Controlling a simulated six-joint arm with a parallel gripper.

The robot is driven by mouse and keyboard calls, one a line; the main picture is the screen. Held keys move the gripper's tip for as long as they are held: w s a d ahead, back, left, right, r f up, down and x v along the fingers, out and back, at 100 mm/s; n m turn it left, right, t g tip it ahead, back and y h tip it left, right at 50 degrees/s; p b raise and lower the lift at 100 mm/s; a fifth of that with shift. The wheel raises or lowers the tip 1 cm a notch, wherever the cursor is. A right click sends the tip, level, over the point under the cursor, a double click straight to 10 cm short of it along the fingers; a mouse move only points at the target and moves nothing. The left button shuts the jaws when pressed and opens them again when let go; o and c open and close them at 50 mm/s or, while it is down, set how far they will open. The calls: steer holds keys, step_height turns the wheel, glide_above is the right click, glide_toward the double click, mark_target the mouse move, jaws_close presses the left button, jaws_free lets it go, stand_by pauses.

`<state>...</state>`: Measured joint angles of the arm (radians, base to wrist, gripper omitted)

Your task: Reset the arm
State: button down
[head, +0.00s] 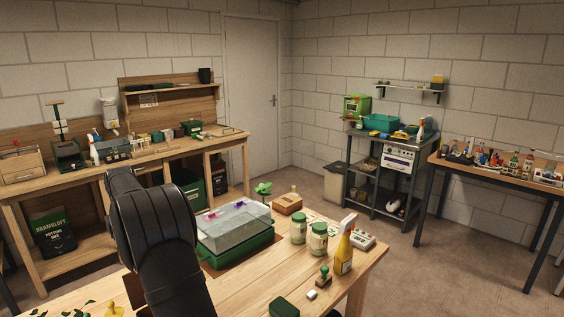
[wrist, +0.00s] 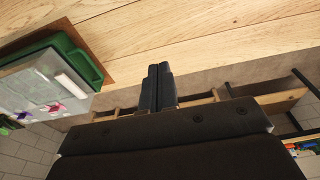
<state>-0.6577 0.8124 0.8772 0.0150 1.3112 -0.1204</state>
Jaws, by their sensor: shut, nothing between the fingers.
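My gripper (wrist: 158,88) shows in the wrist view with its two dark fingers pressed together and nothing between them. It is over the edge region of the wooden table (wrist: 200,30). In the head view my black arm rises in front of the table (head: 250,292), and the fingers are hidden there. A propagator with a clear lid (head: 235,222) and green base stands just right of my arm. It also shows at the left of the wrist view (wrist: 85,62).
Two jars (head: 318,240), a yellow spray bottle (head: 344,254), a wooden box (head: 287,205), a green box (head: 284,307) and a stamp (head: 324,274) stand on the table's right part. A bare strip lies between them and the propagator. Benches (head: 180,152) line the walls.

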steer(key=shift+s+d+r+m+g+h, duration=0.35)
steer(key=shift+r+m+g+h, duration=0.1)
steer(key=shift+m, duration=0.7)
steer(key=shift+s+d+r+m+g+h, duration=0.25)
steer(key=shift+r+m+g+h, duration=0.2)
steer(key=shift+m, duration=0.65)
steer(key=shift+s+d+r+m+g+h, duration=0.25)
steer(key=shift+s+r+m+g+h, duration=0.2)
steer(key=shift+m, duration=0.7)
steer(key=shift+w+r, duration=0.1)
steer(key=shift+r, duration=0.05)
steer(key=shift+w+a+f+n+t+y, duration=0.35)
steer(key=shift+f+n+t+y, duration=0.15)
steer(key=shift+n, duration=0.65)
steer(key=shift+w+a+f+n+t+y, duration=0.2)
steer(key=shift+w+f+n+t+y, duration=0.15)
steer(key=shift+f+n, duration=0.55)
steer(key=shift+w+a+f+n+t+y, duration=0.3)
steer(key=shift+n+t+y, duration=0.2)
steer(key=shift+n, duration=0.85)
